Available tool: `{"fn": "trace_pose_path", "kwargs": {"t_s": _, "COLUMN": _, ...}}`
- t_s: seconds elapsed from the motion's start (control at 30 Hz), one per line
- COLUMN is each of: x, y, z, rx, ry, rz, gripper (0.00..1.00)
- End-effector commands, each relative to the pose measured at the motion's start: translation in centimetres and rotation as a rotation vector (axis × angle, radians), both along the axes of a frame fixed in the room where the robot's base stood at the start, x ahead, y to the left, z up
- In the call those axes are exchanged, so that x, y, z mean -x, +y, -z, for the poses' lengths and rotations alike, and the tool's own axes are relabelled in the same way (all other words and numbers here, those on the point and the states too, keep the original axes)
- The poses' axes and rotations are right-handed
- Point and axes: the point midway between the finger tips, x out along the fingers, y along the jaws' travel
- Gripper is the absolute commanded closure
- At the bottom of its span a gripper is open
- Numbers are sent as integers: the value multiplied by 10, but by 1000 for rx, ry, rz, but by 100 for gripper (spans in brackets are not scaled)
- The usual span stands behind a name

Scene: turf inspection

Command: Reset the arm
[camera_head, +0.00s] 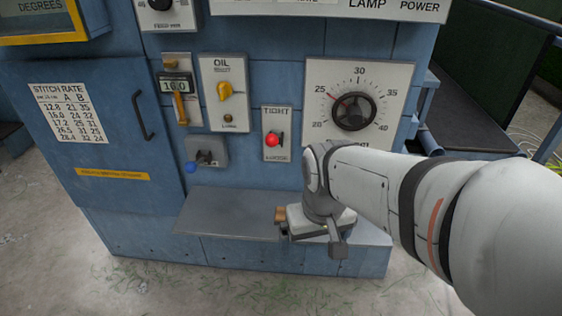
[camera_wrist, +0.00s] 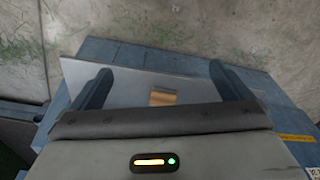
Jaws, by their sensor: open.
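My arm reaches in from the right in the head view. My gripper (camera_head: 312,243) is over the right part of a grey metal shelf (camera_head: 225,217) on the blue machine. In the wrist view my gripper (camera_wrist: 160,68) is open, its two dark fingers wide apart. A small tan block (camera_head: 280,214) shows at the gripper's left side. In the wrist view the block (camera_wrist: 162,98) appears between the fingers, touching neither. Its lower part is hidden by the gripper body. I cannot tell its exact height relative to the fingers.
The blue panel carries a large dial (camera_head: 353,111), a red-knobbed lever (camera_head: 272,140), a yellow oil knob (camera_head: 225,91), a blue-tipped lever (camera_head: 191,167) and a counter (camera_head: 175,86). A cabinet door (camera_head: 103,135) with a stitch-rate chart is at left. Concrete floor (camera_head: 45,240) in front is open.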

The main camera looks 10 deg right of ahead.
Motion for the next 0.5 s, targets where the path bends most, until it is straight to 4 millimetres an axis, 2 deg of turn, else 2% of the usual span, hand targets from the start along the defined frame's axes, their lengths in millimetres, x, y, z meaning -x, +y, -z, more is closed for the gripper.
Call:
{"fn": "trace_pose_path", "kwargs": {"t_s": 0.17, "x": -1, "y": 0, "z": -1, "rx": 0, "ry": -1, "rz": 1, "gripper": 2}}
{"fn": "trace_pose_path", "kwargs": {"t_s": 0.27, "x": -1, "y": 0, "z": -9, "rx": 0, "ry": -4, "rz": 2, "gripper": 2}}
{"fn": "trace_pose_path", "kwargs": {"t_s": 0.37, "x": -1, "y": 0, "z": -26, "rx": 0, "ry": -11, "rz": 3, "gripper": 2}}
{"fn": "trace_pose_path", "kwargs": {"t_s": 0.5, "x": -3, "y": -1, "z": -65, "rx": -3, "ry": -28, "rz": 7, "gripper": 2}}
